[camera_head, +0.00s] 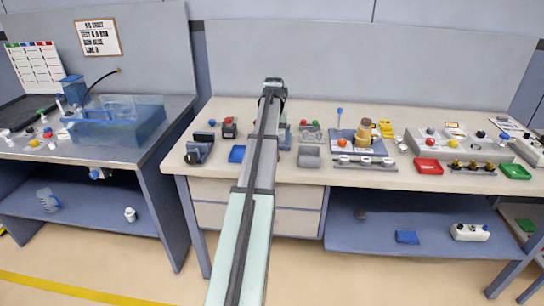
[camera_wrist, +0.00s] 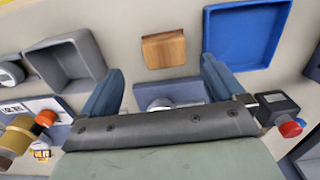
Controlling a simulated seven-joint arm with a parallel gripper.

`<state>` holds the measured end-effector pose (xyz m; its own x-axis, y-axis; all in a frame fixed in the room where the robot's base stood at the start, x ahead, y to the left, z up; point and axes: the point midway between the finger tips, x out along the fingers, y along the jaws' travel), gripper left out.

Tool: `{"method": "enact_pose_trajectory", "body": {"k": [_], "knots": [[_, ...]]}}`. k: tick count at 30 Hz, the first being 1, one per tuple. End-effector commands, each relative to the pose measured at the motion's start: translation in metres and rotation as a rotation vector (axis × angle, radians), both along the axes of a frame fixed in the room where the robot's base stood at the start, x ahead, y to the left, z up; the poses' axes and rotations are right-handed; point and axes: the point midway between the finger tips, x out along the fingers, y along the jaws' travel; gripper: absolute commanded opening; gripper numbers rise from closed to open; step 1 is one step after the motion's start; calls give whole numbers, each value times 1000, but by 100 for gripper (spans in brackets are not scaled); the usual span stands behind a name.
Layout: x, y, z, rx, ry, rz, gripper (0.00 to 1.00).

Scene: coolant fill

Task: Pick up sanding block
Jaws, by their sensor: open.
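A small wooden block (camera_wrist: 163,50), which I take to be the sanding block, lies flat on the bench top in the wrist view. It sits between a blue tray (camera_wrist: 246,38) and a grey bin (camera_wrist: 82,62). My gripper (camera_wrist: 162,68) is open, with one finger to each side of the picture and the block a little beyond the fingertips, apart from them. Nothing is held. In the head view my arm covers the place between the blue tray (camera_head: 237,154) and the grey bin (camera_head: 308,157), so the block is hidden there, as are my fingers.
A blue-grey fixture (camera_wrist: 178,93) shows between the fingers. A dark box with a red button (camera_wrist: 285,112) is right of them. A gold bottle (camera_head: 367,131) stands on a base to the right. Bare bench surrounds the block.

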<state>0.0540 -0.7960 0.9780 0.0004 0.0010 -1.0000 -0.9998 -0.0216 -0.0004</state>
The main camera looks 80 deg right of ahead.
Motion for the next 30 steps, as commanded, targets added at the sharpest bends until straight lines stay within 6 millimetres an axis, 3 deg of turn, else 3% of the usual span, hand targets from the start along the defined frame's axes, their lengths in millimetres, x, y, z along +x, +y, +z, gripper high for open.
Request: {"method": "enact_pose_trajectory", "body": {"k": [11,22,30], "knots": [[2,0,-20,0,0,0,96],[7,-1,-63,0,0,0,96],[7,-1,-65,-1,0,0,95]]}}
